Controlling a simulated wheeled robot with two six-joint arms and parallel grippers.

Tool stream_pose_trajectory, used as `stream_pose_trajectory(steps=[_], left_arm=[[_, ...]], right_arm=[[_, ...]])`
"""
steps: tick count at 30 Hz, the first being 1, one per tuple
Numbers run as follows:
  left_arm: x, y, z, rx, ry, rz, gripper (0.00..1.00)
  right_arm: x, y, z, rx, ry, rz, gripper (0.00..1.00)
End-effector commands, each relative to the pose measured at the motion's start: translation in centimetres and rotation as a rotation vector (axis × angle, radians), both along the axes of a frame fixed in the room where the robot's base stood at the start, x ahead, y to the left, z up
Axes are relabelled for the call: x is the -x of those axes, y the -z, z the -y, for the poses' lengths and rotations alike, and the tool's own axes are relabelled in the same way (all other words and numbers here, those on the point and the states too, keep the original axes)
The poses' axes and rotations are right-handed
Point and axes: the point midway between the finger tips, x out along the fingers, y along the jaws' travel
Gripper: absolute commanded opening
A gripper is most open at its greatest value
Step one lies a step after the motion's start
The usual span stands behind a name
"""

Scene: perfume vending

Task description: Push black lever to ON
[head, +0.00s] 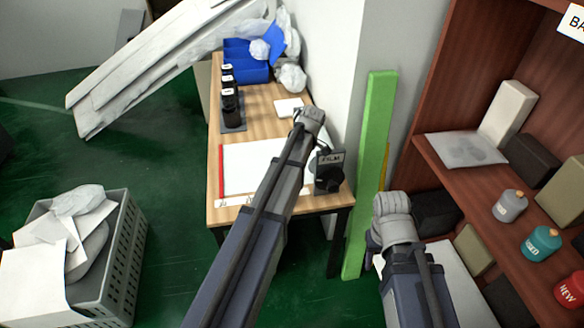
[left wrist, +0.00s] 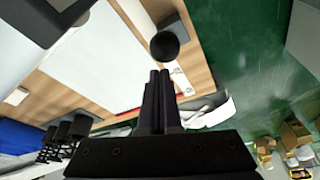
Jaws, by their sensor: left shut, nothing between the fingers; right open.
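The black round knob (left wrist: 165,45) of the lever shows in the left wrist view, just beyond the fingertips of my left gripper (left wrist: 159,74). That gripper is shut and empty, its fingers pointing at the knob; I cannot tell whether they touch it. The lever's shaft and ON marking are not readable. In the head view, a small black box with a label (head: 328,172) stands at the table's right front corner, beside my left wrist; the left fingers are hard to make out there. My right gripper (head: 374,248) is open and apart from the table, near the shelf.
The wooden table (head: 258,106) holds a white sheet, black bottles on a dark tray (head: 234,127) and a blue bin (head: 247,72). A green post (head: 368,165) stands right of it. The brown shelf (head: 437,160) with bottles is at right. A grey crate (head: 124,262) is at lower left.

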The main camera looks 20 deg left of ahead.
Motion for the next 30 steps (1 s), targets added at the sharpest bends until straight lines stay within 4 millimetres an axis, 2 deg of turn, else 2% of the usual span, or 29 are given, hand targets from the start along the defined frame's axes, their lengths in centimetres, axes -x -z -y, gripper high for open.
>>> stream_pose_trajectory(steps=[4,12,18,22,30], left_arm=[[0.4,-1.1,-2.7,-0.007,-0.004,0.000,0.00],[-0.7,-5.8,0.6,-0.008,0.001,-0.001,0.00],[-1.3,-8.3,2.5,-0.009,-0.001,-0.002,0.00],[-1.5,-8.8,3.1,-0.009,-0.004,-0.002,0.00],[-1.5,-8.7,3.2,-0.009,-0.005,-0.002,0.00]], right_arm=[[0.0,-1.0,0.0,0.000,0.000,0.000,0.50],[0.0,-5.8,0.0,0.000,0.000,0.000,0.50],[0.0,-8.2,0.0,0.000,0.000,0.000,0.50],[0.0,-8.8,0.0,0.000,0.000,0.000,0.50],[0.0,-8.7,0.0,0.000,0.000,0.000,0.50]])
